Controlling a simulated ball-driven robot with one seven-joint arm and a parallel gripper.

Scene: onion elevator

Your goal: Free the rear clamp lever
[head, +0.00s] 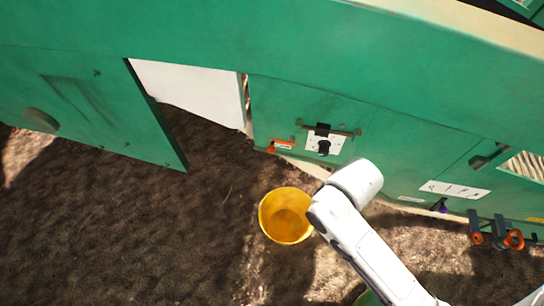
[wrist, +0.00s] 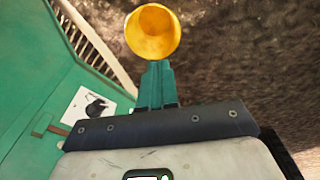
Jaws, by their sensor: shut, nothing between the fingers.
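A black lever-like fitting (head: 324,147) sits on a white plate on the green machine's side, under a dark horizontal bar. I cannot tell whether it is the rear clamp lever. In the wrist view, a similar black fitting (wrist: 96,108) on a white plate shows at the left, apart from my fingers. My gripper (wrist: 156,68) has teal fingers that are shut and empty, pointing toward a yellow bucket. In the head view my fingers are hidden behind my white wrist, right of and below the plate.
The yellow bucket (head: 286,215) stands on bare soil left of my wrist. An orange-handled part (head: 282,145) lies left of the plate. A green panel (head: 85,100) stands at the left. Orange and dark fittings (head: 500,232) project at the right. Open soil lies lower left.

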